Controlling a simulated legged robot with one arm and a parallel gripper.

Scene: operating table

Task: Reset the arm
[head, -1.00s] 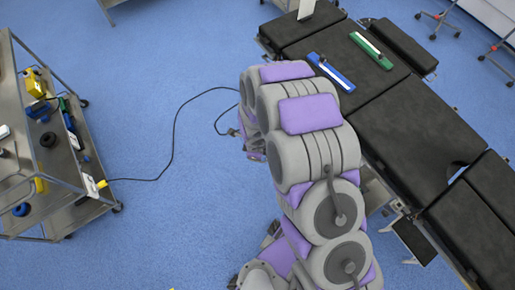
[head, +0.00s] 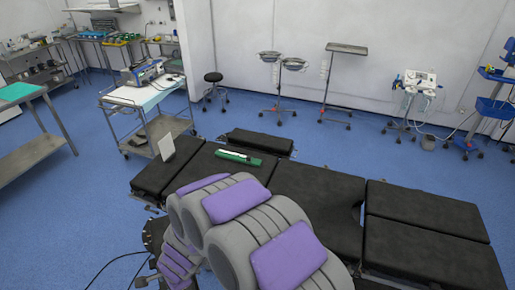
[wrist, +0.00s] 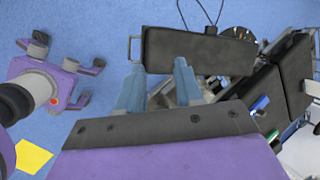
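My arm, grey with purple pads, rises from the bottom middle of the head view in front of the black operating table (head: 315,195). My gripper is outside the head view or hidden there. In the wrist view its two blue-grey fingers (wrist: 157,90) are spread apart with nothing seen held between them. Part of the operating table (wrist: 290,88) shows at the right of the wrist view, and a black padded section (wrist: 195,52) lies beyond the fingertips.
A green item (head: 238,158) and an upright pale panel (head: 166,148) are on the table's left part. A steel cart (head: 150,112) stands behind it, and a stool (head: 214,88) nearby. In the wrist view, a yellow sheet (wrist: 33,157) lies at lower left. Blue floor is open left of the table.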

